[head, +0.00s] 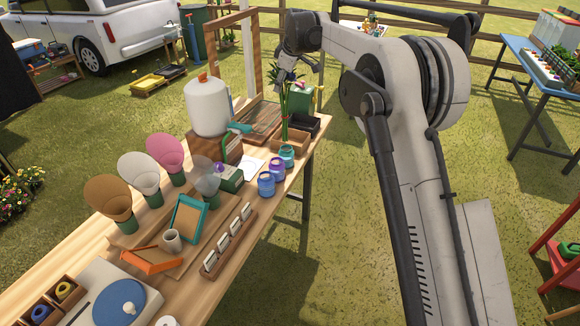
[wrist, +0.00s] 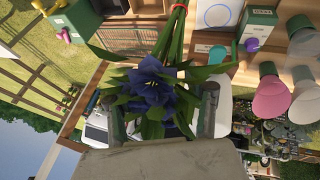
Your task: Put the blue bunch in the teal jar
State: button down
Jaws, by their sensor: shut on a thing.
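My gripper (head: 287,78) is shut on the blue bunch and holds it upright over the far end of the wooden table. In the wrist view the bunch's dark blue flowers (wrist: 152,82) sit between the fingers, with long green leaves and stems bound by a red band. In the head view mainly the green leaves and stems (head: 285,108) show, hanging below the gripper. The teal jar (head: 287,157) stands near the table's right edge. The stem ends appear close above or behind its mouth; I cannot tell whether they are inside.
A purple jar (head: 277,169) and a blue jar (head: 266,185) stand just in front of the teal jar. A white tank (head: 208,106) and paper cones (head: 165,151) stand to the left.

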aim_at(284, 110)
jog(key=shift+w+d+f+b, duration=0.1)
jog(key=shift+w+f+b, duration=0.15)
jog(key=shift+f, duration=0.3)
jog(key=shift+w+d+f+b, duration=0.15)
jog(key=shift+f+b, duration=0.1)
jog(key=shift+f, duration=0.25)
jog(key=shift+f+p, duration=0.5)
jog(key=shift+f, duration=4.45)
jog(key=shift+f, duration=0.2)
jog(key=c, duration=0.8)
grip_release()
jog(key=shift+r, duration=0.1)
jog(key=shift+r, duration=0.15)
jog(key=b+v, duration=0.1)
jog(key=v, duration=1.1)
